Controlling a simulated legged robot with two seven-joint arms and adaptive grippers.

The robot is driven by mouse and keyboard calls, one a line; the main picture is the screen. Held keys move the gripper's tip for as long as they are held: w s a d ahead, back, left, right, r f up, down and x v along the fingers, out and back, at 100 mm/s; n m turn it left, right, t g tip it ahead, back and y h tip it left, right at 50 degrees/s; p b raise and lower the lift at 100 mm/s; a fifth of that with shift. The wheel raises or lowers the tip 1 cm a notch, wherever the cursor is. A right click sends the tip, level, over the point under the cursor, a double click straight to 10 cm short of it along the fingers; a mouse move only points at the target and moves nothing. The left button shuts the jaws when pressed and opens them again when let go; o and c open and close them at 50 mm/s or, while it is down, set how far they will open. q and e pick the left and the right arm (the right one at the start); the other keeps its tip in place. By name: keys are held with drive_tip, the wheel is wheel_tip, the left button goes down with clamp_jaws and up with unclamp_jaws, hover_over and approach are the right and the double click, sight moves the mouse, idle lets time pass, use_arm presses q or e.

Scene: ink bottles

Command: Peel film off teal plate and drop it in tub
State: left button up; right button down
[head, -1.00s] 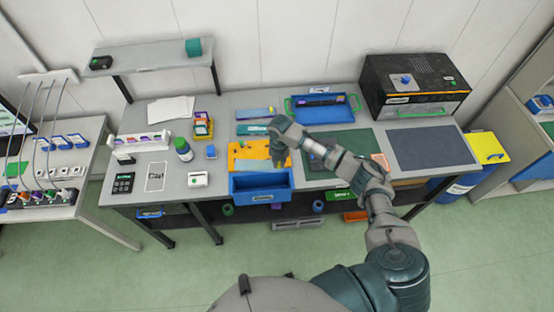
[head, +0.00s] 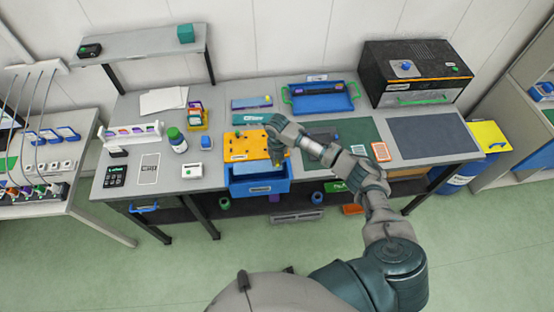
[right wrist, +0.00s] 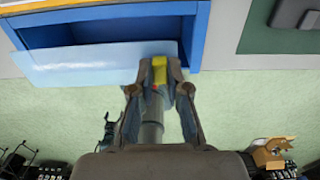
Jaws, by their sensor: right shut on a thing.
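My right gripper (head: 277,163) is over the back right part of the blue tub (head: 260,187) in the head view. In the right wrist view, my right gripper (right wrist: 160,74) is shut on the yellow tab of a thin, pale blue, see-through film (right wrist: 95,66). The film spreads left from the fingers and overlaps the tub (right wrist: 198,30) in that view. Whether it touches the tub is unclear. The teal plate (head: 250,117) lies flat behind the orange board. My left gripper is not in view.
An orange board (head: 245,146) lies directly behind the tub. A green mat (head: 350,130) with a dark plate is to the right. A bottle with a green cap (head: 176,139) and a small white device (head: 192,171) stand to the left. A blue tray (head: 320,103) is at the back.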

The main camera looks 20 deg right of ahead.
drive_tip(key=shift+f, duration=0.4)
drive_tip(key=shift+r, duration=0.1)
drive_tip(key=c, duration=0.7)
unclamp_jaws()
wheel_tip(320, 180, up, 6)
drive_tip(key=p, duration=0.5)
drive_tip(key=shift+f, duration=0.2)
drive_tip(key=shift+r+p, duration=0.45)
drive_tip(key=shift+r, duration=0.75)
